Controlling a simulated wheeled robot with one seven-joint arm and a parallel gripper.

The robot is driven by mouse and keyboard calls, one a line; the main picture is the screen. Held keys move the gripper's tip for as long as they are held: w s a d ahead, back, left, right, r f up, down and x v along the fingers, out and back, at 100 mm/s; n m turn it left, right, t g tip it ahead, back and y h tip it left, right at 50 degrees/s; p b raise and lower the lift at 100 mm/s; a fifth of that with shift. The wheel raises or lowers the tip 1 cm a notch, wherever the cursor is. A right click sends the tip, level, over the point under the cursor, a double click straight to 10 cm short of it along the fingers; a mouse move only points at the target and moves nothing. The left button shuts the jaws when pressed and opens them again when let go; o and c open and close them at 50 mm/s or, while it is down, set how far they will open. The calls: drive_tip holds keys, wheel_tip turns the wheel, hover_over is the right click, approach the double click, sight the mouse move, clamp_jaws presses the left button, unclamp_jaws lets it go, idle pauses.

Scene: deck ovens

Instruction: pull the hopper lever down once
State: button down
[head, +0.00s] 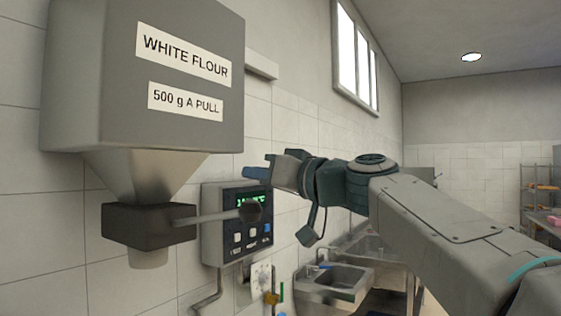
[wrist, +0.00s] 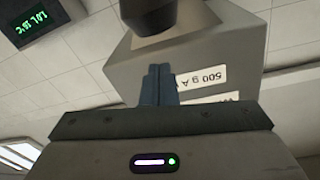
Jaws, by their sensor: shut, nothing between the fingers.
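The grey hopper (head: 105,85) hangs at the left of the head view, labelled "WHITE FLOUR" and "500 g A PULL". Under its funnel is a dark valve block (head: 150,225). The lever (head: 205,216) reaches out from this block to the right, roughly level, and ends in a dark round knob (head: 250,211). My gripper (head: 256,173) is shut and empty, and appears above the knob in the picture, apart from it. The wrist view shows the closed blue fingers (wrist: 158,84) in front of the upside-down hopper (wrist: 220,50). A dark rounded part lies beyond them; I cannot tell which part.
A grey control box (head: 225,245) with a green display and buttons is on the tiled wall behind the knob. A metal sink (head: 335,290) stands below my arm. Shelves (head: 540,190) are at the far right. A socket with pipes is below the box.

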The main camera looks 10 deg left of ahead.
sight(261, 209)
drive_tip(key=shift+s+d+f, duration=0.2)
drive_tip(key=shift+s+f, duration=0.1)
drive_tip(key=shift+f, duration=0.2)
drive_tip(key=shift+s+d+f, duration=0.2)
drive_tip(key=shift+s+f, duration=0.05)
drive_tip(key=shift+f, duration=0.2)
drive_tip(key=shift+s+f, duration=0.15)
drive_tip(key=shift+f, duration=0.5)
drive_tip(key=shift+d, duration=0.1)
drive_tip(key=shift+f, duration=0.1)
